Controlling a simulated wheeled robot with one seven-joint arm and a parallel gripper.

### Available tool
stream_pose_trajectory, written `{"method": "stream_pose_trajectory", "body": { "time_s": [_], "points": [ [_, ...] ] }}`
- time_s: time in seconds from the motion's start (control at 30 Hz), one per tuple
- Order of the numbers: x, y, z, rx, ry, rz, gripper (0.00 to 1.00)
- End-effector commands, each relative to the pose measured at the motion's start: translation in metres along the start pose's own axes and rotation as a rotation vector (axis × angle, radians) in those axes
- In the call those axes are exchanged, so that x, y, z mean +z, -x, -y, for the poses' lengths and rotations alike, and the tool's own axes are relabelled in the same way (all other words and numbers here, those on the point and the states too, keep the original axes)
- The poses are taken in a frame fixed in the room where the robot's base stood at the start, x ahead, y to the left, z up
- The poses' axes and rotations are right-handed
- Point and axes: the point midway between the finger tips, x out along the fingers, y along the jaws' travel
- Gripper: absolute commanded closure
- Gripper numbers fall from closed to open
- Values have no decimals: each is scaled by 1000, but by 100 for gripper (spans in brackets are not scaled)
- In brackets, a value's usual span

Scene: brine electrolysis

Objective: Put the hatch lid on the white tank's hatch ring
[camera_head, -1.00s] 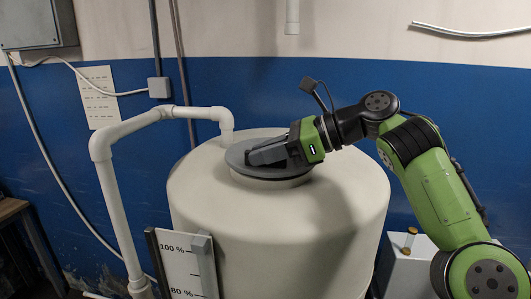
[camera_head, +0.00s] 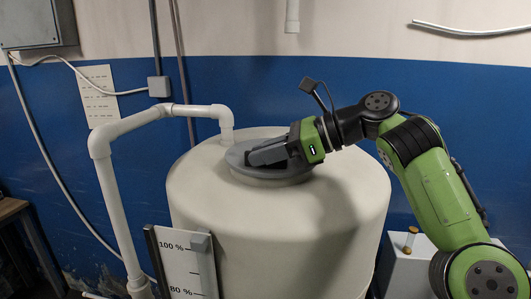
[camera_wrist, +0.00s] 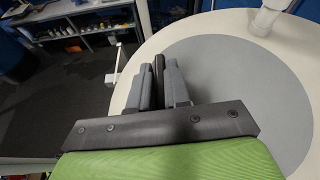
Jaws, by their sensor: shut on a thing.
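The hatch lid (camera_head: 238,158) is a flat grey disc at the top of the white tank (camera_head: 275,245). It lies level over the hatch area, left of the arm's end. The lid also fills much of the wrist view (camera_wrist: 255,85). My gripper (camera_head: 262,153) is shut on the lid's handle, a dark upright bar (camera_wrist: 158,70) between the grey fingers in the wrist view (camera_wrist: 159,88). The hatch ring is hidden under the lid, so I cannot tell whether the lid touches it all round.
A white pipe (camera_head: 110,175) rises on the left and bends down onto the tank top behind the lid. A level board (camera_head: 180,265) stands at the tank's front left. A shelf with small items (camera_wrist: 90,30) shows in the wrist view. The tank's front top is clear.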

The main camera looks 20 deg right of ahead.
Motion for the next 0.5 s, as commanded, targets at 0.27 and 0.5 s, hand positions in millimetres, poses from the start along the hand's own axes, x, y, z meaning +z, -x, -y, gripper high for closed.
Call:
{"method": "stream_pose_trajectory", "body": {
  "time_s": [0.27,0.5],
  "points": [
    [-3,-1,0,0,2,1,100],
    [-4,-2,0,0,2,1,71]
  ]
}}
